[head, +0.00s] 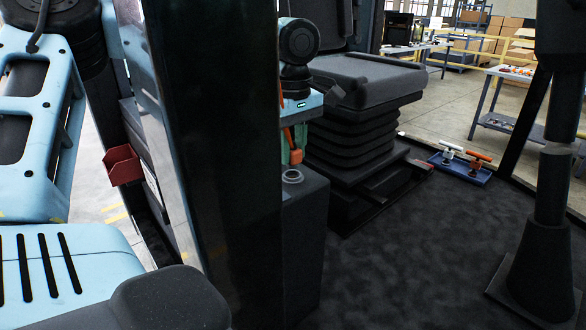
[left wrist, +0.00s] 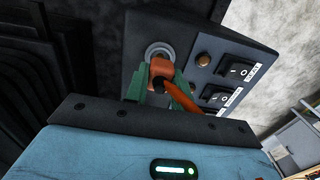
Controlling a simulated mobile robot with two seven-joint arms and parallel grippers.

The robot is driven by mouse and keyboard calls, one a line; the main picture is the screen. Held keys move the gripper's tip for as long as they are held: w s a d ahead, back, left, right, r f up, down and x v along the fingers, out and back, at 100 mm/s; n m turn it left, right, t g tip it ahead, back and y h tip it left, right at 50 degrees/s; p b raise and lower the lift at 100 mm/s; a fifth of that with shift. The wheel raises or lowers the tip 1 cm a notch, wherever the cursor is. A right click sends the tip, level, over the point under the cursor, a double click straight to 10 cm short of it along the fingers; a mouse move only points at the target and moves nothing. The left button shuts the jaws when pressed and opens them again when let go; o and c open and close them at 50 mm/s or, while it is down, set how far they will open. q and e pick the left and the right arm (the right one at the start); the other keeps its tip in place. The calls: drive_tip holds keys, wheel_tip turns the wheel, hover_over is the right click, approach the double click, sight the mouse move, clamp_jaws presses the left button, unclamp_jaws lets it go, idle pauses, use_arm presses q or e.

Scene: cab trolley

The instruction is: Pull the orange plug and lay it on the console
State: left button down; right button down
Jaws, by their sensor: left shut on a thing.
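The orange plug (left wrist: 162,68) is between the green fingers of my left gripper (left wrist: 160,78), which is shut on it. An orange cable (left wrist: 205,102) runs from it to the lower right in the left wrist view. In the head view my left gripper (head: 292,158) points down over the dark console (head: 306,235). The round grey socket (head: 292,176) shows just below the fingertips, and the plug seems to be above it. The socket ring (left wrist: 158,48) also shows behind the plug in the left wrist view. My right gripper is not in view.
The console panel has black rocker switches (left wrist: 237,70) and round brass-coloured buttons (left wrist: 203,59). A black seat (head: 365,85) stands behind the console. A dark post (head: 215,150) blocks much of the left side. A blue tray (head: 460,170) lies on the floor at the right.

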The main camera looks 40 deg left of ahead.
sight(292, 148)
use_arm(q)
drive_tip(key=shift+r+p, duration=0.4)
drive_tip(key=shift+r, duration=1.25)
